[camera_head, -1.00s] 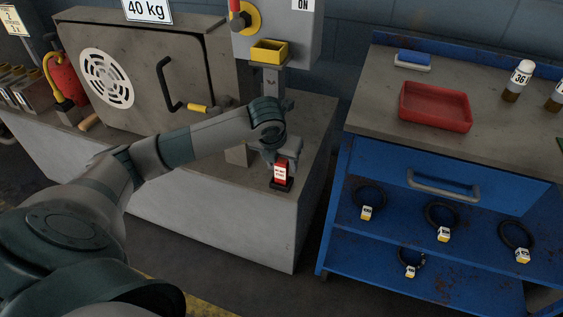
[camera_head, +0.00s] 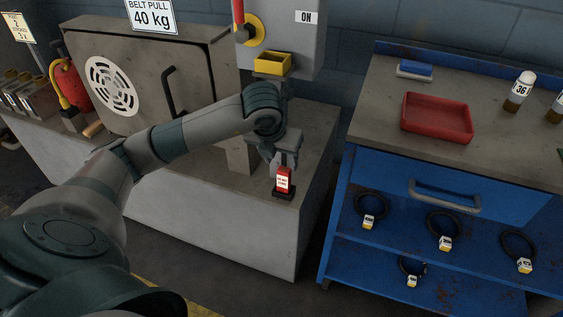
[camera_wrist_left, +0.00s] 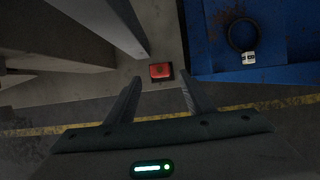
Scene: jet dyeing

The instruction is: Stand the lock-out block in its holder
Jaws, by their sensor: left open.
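The red lock-out block (camera_head: 283,179) with a white label stands upright in a small black holder (camera_head: 285,195) near the front right of the grey ledge. My left gripper (camera_head: 271,166) is above and just behind the block, pointing down, open and empty. In the left wrist view the block (camera_wrist_left: 161,71) shows from above as a red rectangle with a dark rim, just beyond the gap between the open fingers (camera_wrist_left: 161,82), apart from both. My right gripper is not in view.
A grey machine door with a handle (camera_head: 170,92) is behind my left arm. A switch box with a yellow tray (camera_head: 272,64) is above the gripper.

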